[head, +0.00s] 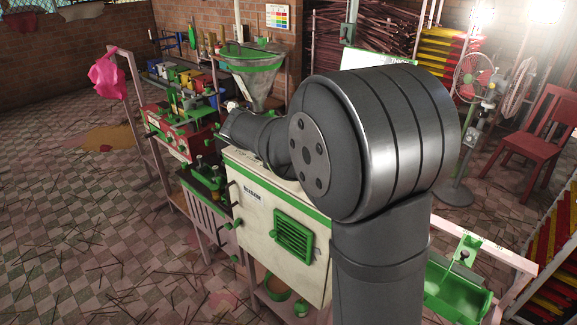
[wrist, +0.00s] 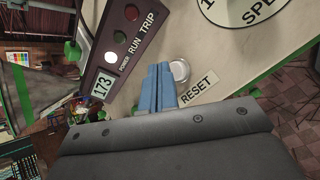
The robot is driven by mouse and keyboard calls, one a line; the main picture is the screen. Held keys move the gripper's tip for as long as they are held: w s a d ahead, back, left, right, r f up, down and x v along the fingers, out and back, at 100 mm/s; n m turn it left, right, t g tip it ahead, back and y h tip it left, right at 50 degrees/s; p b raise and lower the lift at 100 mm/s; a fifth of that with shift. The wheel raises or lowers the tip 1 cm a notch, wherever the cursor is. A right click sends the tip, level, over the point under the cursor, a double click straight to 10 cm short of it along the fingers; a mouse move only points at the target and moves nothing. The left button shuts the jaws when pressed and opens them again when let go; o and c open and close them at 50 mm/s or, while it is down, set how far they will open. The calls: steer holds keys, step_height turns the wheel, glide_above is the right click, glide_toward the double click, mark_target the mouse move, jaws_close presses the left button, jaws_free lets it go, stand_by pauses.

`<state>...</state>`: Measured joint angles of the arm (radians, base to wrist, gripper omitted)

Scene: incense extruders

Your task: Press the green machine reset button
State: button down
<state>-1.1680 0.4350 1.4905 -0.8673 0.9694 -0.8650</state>
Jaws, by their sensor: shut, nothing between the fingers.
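In the wrist view, my gripper (wrist: 160,68) is shut and empty, its two blue fingers side by side over a pale panel (wrist: 225,65). A round silvery-rimmed button (wrist: 181,70) sits just right of the fingertips, above a white RESET label (wrist: 198,88). The fingers may cover part of its left edge. I cannot tell whether they touch it, and no green shows on it. In the head view, the cream and green machine (head: 258,207) stands in the middle. My arm hides much of its top, and the fingers and button do not show there.
A dark strip (wrist: 125,50) with POWER, RUN and TRIP lamps and a 173 display lies left of the fingers. A SPEED dial plate (wrist: 248,10) is at upper right. In the head view, a green-rimmed hopper (head: 252,65) rises behind my arm, and a red machine (head: 180,130) stands left.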

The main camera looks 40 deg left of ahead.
steer(key=shift+f, duration=0.3)
steer(key=shift+f, duration=0.5)
stand_by(0.8)
steer(key=shift+r, duration=0.95)
steer(key=shift+r, duration=2.5)
step_height(320, 180, up, 4)
steer(key=shift+f, duration=0.1)
